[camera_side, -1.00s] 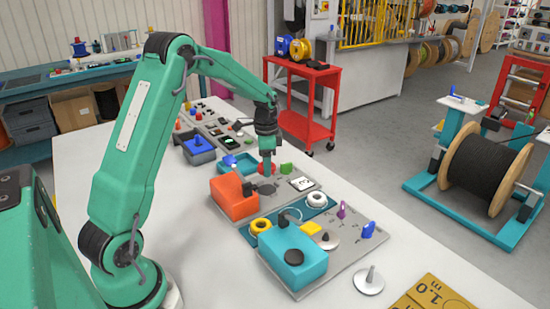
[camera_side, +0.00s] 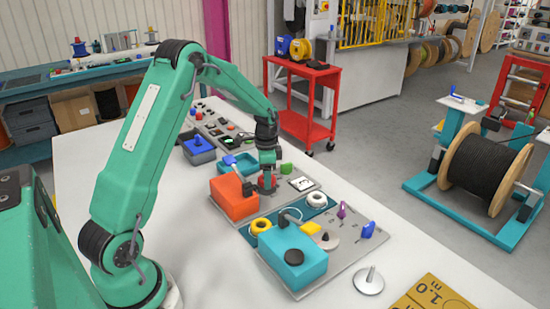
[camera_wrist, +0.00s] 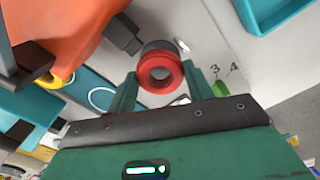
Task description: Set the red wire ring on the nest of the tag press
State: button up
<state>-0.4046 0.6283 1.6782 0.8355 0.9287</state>
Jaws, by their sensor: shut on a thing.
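The red wire ring (camera_wrist: 160,91) is between my gripper's fingertips (camera_wrist: 162,88), which are shut on it. In the side view the ring (camera_side: 262,184) is partly hidden by my gripper (camera_side: 267,183), low over the grey plate beside the orange press body (camera_side: 233,198). The press's dark nozzle (camera_wrist: 122,37) is close to the ring. A dark grey round piece (camera_wrist: 155,46) shows behind the ring in the wrist view. The ring covers the spot of the dark round nest, so I cannot tell whether it touches it.
A teal press (camera_side: 293,258) stands nearer, with a yellow ring (camera_side: 260,226) and a white ring (camera_side: 316,199) on the teal strip between. The white table is clear at front left.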

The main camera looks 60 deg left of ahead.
jog(key=shift+f, duration=0.95)
jog(key=o, duration=1.1)
jog(key=shift+c, duration=0.2)
notch_tip(320, 180, up, 8)
